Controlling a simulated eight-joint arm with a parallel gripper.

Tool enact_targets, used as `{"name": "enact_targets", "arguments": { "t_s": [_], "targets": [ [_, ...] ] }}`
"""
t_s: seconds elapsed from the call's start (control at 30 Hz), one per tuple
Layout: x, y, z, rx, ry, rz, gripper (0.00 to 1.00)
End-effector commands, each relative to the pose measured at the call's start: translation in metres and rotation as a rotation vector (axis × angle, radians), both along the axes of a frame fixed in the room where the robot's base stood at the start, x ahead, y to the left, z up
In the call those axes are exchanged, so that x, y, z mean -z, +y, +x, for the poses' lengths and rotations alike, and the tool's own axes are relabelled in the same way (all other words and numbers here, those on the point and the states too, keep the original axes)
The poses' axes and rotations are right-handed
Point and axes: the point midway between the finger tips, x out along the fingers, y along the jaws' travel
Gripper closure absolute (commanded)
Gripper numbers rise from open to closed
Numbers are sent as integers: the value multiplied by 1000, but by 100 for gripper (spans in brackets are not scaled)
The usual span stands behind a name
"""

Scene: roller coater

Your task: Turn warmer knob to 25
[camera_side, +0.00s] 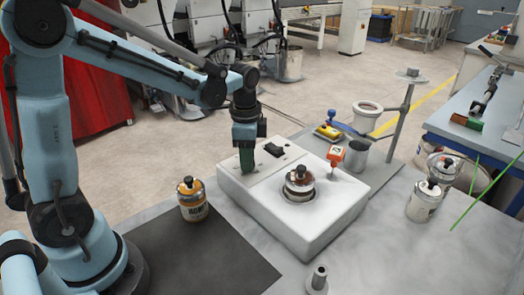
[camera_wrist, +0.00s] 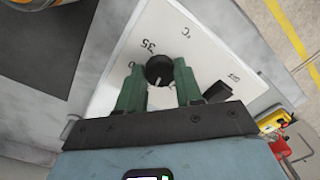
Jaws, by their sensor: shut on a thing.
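The warmer is a white box (camera_side: 290,225) on the grey table in the side view; its white panel also fills the middle of the wrist view (camera_wrist: 205,50). The warmer knob (camera_wrist: 159,70) is round and black, with a light mark at its lower edge. A "35", a "°C" and a partly covered figure ending in 0 are printed near it; no 25 is readable. My gripper (camera_side: 247,170) points down at the panel's left end. In the wrist view its green fingers (camera_wrist: 158,66) are shut on the knob's two sides. The fingers hide the knob in the side view.
A black switch (camera_side: 273,149) sits near the knob. A jar (camera_side: 299,185) stands in the warmer's round well. Another jar (camera_side: 192,203) stands left on a dark mat (camera_side: 190,255).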

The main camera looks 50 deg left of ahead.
Motion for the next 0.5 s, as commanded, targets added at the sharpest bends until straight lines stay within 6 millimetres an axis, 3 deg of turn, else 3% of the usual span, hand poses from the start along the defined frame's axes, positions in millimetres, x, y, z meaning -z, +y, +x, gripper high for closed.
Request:
{"name": "enact_targets", "arguments": {
  "t_s": [0.5],
  "targets": [
    [-1,0,0,206,2,0,95]
  ]
}}
